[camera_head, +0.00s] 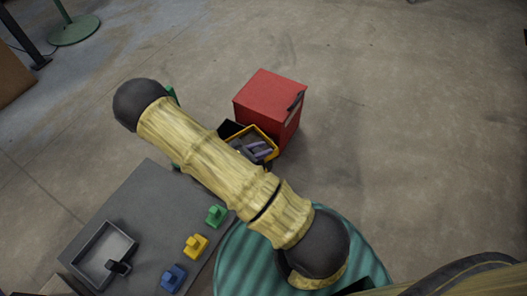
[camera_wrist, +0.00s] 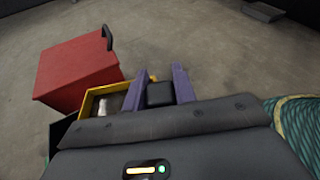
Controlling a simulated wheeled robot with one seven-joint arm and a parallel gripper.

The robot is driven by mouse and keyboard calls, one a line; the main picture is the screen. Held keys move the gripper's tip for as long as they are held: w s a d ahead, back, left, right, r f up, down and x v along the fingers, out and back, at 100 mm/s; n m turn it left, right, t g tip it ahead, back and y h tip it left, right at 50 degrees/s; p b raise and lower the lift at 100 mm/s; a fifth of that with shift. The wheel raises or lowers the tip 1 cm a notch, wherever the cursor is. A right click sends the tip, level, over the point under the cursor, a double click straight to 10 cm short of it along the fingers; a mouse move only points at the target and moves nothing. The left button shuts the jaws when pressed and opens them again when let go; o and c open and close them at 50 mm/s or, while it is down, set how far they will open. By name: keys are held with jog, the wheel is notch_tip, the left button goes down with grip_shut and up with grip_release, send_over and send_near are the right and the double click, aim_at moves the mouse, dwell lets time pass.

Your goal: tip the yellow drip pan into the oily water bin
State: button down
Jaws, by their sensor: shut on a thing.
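The yellow drip pan (camera_head: 268,135) is beside the red box, partly hidden by my arm in the head view. In the wrist view the yellow pan (camera_wrist: 88,102) shows left of my fingers, with a pale grey patch inside. My gripper (camera_head: 257,150) has purple fingers. In the wrist view my gripper (camera_wrist: 160,74) is shut on a black block (camera_wrist: 160,94), which looks like the pan's handle. A dark open container (camera_head: 229,129) shows beside the pan, mostly hidden; I cannot tell whether it is the oily water bin.
The red box (camera_head: 268,92) with a black handle stands right by the pan. A grey table (camera_head: 145,205) at lower left bears a grey tray (camera_head: 91,246) and green (camera_head: 216,215), yellow (camera_head: 195,245) and blue (camera_head: 173,278) pieces. The floor to the right is clear.

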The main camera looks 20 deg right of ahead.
jog(key=w+a+r+n+g+h+p, duration=0.1)
jog(key=w+a+r+n+g+p, duration=0.1)
jog(key=w+r+n+p, duration=0.5)
jog(key=shift+w+a+r+g+h, duration=0.5)
jog(key=shift+w+r, duration=0.65)
jog(key=shift+w, duration=1.8)
jog(key=shift+d, duration=0.15)
jog(key=w+d+r+n+t+y, duration=0.2)
jog(key=w+r+n+t+y, duration=0.25)
jog(key=r+n+t, duration=0.4)
jog(key=s+a+f+n+t+y, duration=0.2)
jog(key=s+a+n+t+y, duration=0.1)
jog(key=n+t+y, duration=0.3)
jog(key=shift+s+a+f+n+t+y, duration=0.15)
jog(key=shift+s+a+n+t+y, duration=0.2)
jog(key=shift+a+t+y, duration=0.4)
jog(key=shift+w+a, duration=0.1)
jog(key=shift+a, duration=0.05)
